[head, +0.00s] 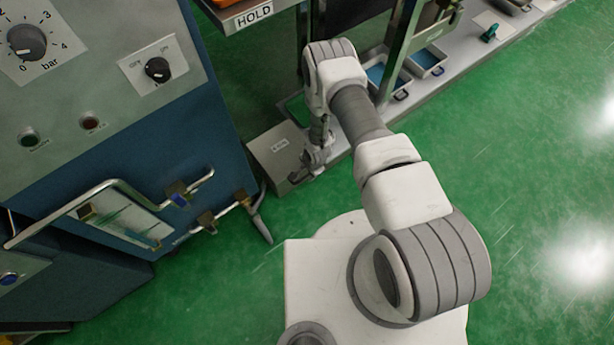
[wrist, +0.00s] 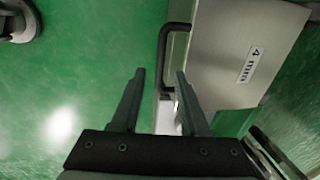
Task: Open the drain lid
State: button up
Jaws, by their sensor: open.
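The drain lid (wrist: 235,50) is a flat, pale grey metal plate with a small printed label. In the wrist view a dark bar handle (wrist: 164,50) stands at its left edge. In the head view the lid (head: 272,146) is the top of a low box on the floor beside the blue cabinet. My gripper (wrist: 159,74) is open, with the lower part of the handle showing between its two fingertips. I cannot tell whether a finger touches it. In the head view my gripper (head: 312,158) is at the lid's right side and hides part of it. The lid looks shut.
The blue cabinet (head: 190,135) with knobs, a long rail and valve levers (head: 258,215) stands left of the lid. A bench frame with blue trays (head: 425,60) stands at the back right. Green floor (head: 530,180) is clear at the right.

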jog(key=shift+w+a+f+b, duration=0.1)
jog(key=shift+f+b, duration=0.1)
jog(key=shift+f, duration=0.5)
jog(key=shift+w+a+f+b, duration=0.1)
jog(key=shift+f+b, duration=0.1)
jog(key=shift+f, duration=0.5)
jog(key=shift+c, duration=0.3)
grip_shut()
